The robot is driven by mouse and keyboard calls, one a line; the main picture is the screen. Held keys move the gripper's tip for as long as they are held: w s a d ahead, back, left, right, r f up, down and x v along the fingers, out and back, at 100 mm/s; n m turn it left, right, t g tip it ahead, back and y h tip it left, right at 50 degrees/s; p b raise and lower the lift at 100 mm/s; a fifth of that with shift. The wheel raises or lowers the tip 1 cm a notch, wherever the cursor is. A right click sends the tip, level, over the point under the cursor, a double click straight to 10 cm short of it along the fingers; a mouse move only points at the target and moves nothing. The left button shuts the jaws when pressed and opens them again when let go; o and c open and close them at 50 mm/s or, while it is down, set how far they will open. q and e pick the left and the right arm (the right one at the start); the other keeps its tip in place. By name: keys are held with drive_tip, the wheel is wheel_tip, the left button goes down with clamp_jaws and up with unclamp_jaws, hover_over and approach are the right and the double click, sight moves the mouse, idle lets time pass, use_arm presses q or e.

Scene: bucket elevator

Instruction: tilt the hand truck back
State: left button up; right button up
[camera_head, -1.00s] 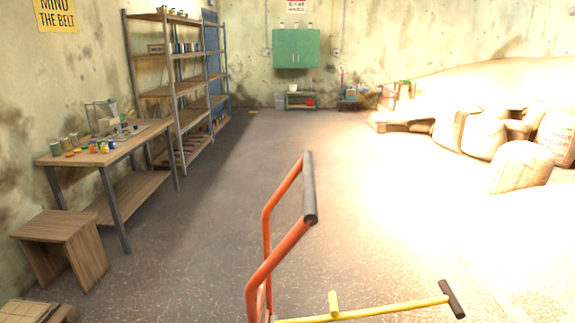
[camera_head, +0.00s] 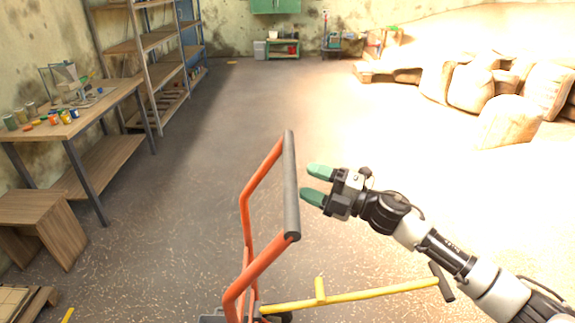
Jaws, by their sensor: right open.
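The orange hand truck (camera_head: 262,165) stands in the lower middle of the head view. Its dark grip bar (camera_head: 291,185) runs across the top of the frame. My right gripper (camera_head: 310,184) comes in from the right, just right of the grip bar. Its two green fingers are apart and point left toward the bar, with nothing between them. I cannot tell whether a fingertip touches the bar. The foot of the hand truck is partly cut off at the bottom edge. My left gripper is not in view.
A yellow T-shaped handle (camera_head: 360,295) lies low, right of the hand truck, under my right arm. A workbench (camera_head: 100,150) with jars, a wooden stool (camera_head: 42,222) and shelves (camera_head: 150,70) line the left. Sacks (camera_head: 508,122) lie at the right. The floor between is clear.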

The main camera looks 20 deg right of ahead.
sight(289, 174)
drive_tip(key=p+x, duration=0.1)
drive_tip(key=x, duration=0.3)
drive_tip(key=shift+w+a, duration=0.1)
drive_tip(key=shift+w, duration=0.3)
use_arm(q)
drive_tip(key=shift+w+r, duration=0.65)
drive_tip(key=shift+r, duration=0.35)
use_arm(e)
drive_tip(key=shift+w+a, duration=0.3)
drive_tip(key=shift+a, duration=0.2)
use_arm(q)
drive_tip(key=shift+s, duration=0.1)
use_arm(e)
clamp_jaws()
